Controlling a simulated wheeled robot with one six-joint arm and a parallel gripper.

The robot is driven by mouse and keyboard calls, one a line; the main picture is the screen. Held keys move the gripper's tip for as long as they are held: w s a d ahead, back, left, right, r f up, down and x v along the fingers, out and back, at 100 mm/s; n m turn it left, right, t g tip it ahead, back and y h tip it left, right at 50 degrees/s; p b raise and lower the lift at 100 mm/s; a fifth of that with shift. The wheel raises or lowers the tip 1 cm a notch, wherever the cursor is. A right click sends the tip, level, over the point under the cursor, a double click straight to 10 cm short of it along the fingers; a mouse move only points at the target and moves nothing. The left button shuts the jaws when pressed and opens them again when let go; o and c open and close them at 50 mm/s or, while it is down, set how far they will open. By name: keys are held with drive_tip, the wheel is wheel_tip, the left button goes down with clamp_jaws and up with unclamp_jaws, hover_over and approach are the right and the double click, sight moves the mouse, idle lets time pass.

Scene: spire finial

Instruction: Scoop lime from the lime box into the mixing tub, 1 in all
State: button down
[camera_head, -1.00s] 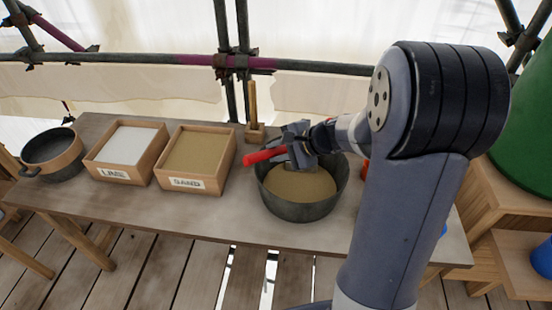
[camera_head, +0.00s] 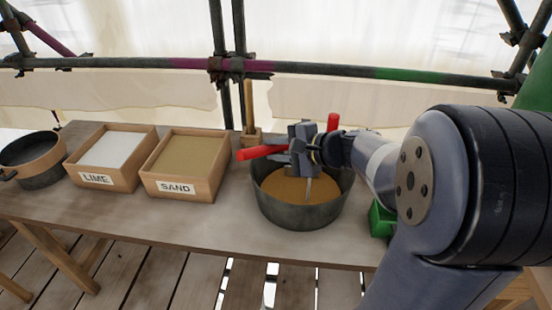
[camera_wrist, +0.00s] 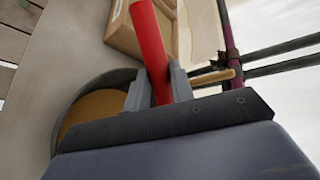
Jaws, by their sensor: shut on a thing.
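The lime box (camera_head: 97,180) is a wooden box labelled LIME, full of white powder, on the bench at left. The mixing tub (camera_head: 290,215) is a dark round tub on the bench, holding orange-brown material (camera_head: 290,188). My gripper (camera_head: 300,150) is over the tub, shut on a red-handled tool (camera_head: 258,153). In the wrist view the red handle (camera_wrist: 150,45) stands between the fingers. A thin pale part (camera_head: 308,189) hangs below the gripper toward the tub's contents; I cannot tell if it touches them. The tool's scooping end is not clear.
The sand box (camera_head: 190,187) stands between the lime box and the tub. A dark pan (camera_head: 35,165) is at far left. A wooden upright (camera_head: 249,110) stands behind the tub, with scaffold poles beyond. A red piece (camera_head: 333,122) shows behind my gripper.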

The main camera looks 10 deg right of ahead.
drive_tip(key=shift+s+d+f+t+y+b, duration=0.25)
drive_tip(key=shift+t+b, duration=0.4)
drive_tip(key=shift+b, duration=2)
drive_tip(key=shift+a+f+t+y+b, duration=0.2)
drive_tip(key=shift+f+t+y+b, duration=0.3)
drive_tip(key=shift+b, duration=2.1)
drive_tip(key=shift+s+d+f+t+y+b, duration=0.15)
drive_tip(key=shift+t+b, duration=0.6)
drive_tip(key=shift+b, duration=1.9)
drive_tip(key=shift+s+r+b, duration=0.1)
drive_tip(key=shift+r+b, duration=0.2)
drive_tip(key=shift+b, duration=0.5)
drive_tip(key=shift+r, duration=0.1)
